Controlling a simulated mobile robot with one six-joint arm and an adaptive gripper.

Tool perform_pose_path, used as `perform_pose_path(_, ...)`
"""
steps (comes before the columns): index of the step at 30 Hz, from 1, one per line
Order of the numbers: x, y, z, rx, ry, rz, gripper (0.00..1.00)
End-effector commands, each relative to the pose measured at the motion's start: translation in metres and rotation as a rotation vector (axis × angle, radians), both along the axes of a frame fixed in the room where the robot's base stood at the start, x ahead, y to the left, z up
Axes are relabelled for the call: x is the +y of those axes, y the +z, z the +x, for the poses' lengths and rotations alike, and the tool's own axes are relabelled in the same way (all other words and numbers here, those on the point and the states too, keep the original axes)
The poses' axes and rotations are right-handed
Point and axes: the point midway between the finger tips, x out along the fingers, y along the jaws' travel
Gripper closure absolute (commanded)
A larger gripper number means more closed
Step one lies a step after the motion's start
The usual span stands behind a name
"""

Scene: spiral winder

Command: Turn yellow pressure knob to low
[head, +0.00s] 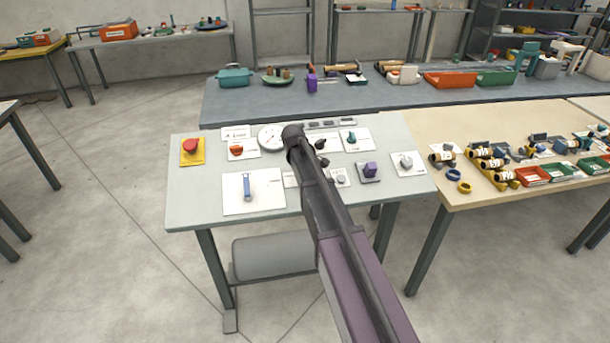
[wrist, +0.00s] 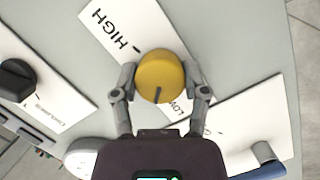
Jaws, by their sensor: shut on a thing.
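The yellow pressure knob (wrist: 160,72) sits on a white plate (wrist: 118,28) marked HIGH and LOW in the wrist view. A dark pointer line on the knob faces the bottom of that picture, near the partly covered LOW label. My gripper (wrist: 161,82) has one finger against each side of the knob and is shut on it. In the head view my gripper (head: 293,140) is over the grey control table (head: 205,205), and my arm hides the yellow knob there.
A black knob (wrist: 17,80) is on a plate at the left of the wrist view; a blue-grey lever (wrist: 264,154) is at lower right. In the head view, a red button (head: 191,146), a round gauge (head: 270,137) and a purple knob (head: 370,170) surround my gripper.

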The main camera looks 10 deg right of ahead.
Motion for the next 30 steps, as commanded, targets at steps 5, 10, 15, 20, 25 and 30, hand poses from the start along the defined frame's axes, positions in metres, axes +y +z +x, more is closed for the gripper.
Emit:
perform_pose_path(5,0.0,-0.0013,-0.0033,0.004,0.158,-0.051,0.9)
perform_pose_path(10,0.0001,-0.0012,-0.0031,0.005,0.302,-0.098,0.9)
perform_pose_path(15,0.0,-0.0011,-0.003,0.005,0.419,-0.136,0.9)
perform_pose_path(20,0.0,-0.0009,-0.0027,0.005,0.493,-0.159,0.9)
perform_pose_path(25,0.0001,-0.0006,-0.0023,0.005,0.535,-0.171,0.9)
perform_pose_path(30,0.0001,-0.0005,-0.002,0.004,0.547,-0.175,0.9)
